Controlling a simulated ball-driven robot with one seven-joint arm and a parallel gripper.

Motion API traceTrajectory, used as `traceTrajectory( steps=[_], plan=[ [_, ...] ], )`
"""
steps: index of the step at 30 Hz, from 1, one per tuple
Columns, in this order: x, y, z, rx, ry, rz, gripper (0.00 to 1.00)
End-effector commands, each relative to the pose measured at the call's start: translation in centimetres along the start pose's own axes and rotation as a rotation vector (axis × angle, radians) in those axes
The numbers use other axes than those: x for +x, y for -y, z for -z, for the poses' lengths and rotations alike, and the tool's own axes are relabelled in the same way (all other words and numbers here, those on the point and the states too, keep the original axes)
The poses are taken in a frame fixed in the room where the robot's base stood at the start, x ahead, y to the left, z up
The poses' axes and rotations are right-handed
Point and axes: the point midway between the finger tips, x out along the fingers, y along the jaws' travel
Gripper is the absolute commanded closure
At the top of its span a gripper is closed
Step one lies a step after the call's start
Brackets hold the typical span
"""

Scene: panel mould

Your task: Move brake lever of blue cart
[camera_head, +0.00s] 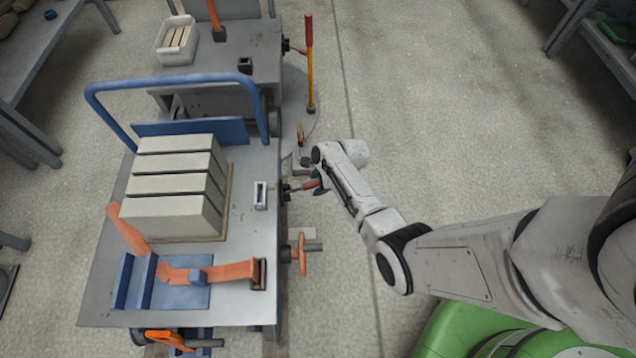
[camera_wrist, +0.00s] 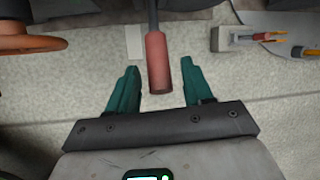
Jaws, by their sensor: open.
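The blue cart (camera_head: 98,278) has a grey top and a blue push handle (camera_head: 97,112). Its brake lever (camera_head: 308,185), a dark rod with a red grip, sticks out from the cart's right side. In the wrist view the red grip (camera_wrist: 157,66) points down between my teal fingers, with a gap on each side. My gripper (camera_wrist: 161,68) is open and holds nothing. In the head view my gripper (camera_head: 320,184) is at the outer end of the lever, partly hidden by my arm.
An orange handwheel (camera_head: 301,254) sits on the same cart side, nearer me; it also shows in the wrist view (camera_wrist: 28,43). A red-and-yellow lever (camera_head: 310,65) stands behind.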

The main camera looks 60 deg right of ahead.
Motion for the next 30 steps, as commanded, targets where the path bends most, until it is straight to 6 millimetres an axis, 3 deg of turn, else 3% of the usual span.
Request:
traceTrajectory(
  steps=[5, 21, 30],
  plan=[
    [-0.05, 0.03, -0.03, -0.001, 0.0, 0.0, 0.49],
    [-0.06, 0.02, -0.02, -0.001, 0.0, 0.0, 1.0],
    [-0.06, 0.01, -0.01, -0.001, 0.0, 0.0, 1.0]
  ],
)
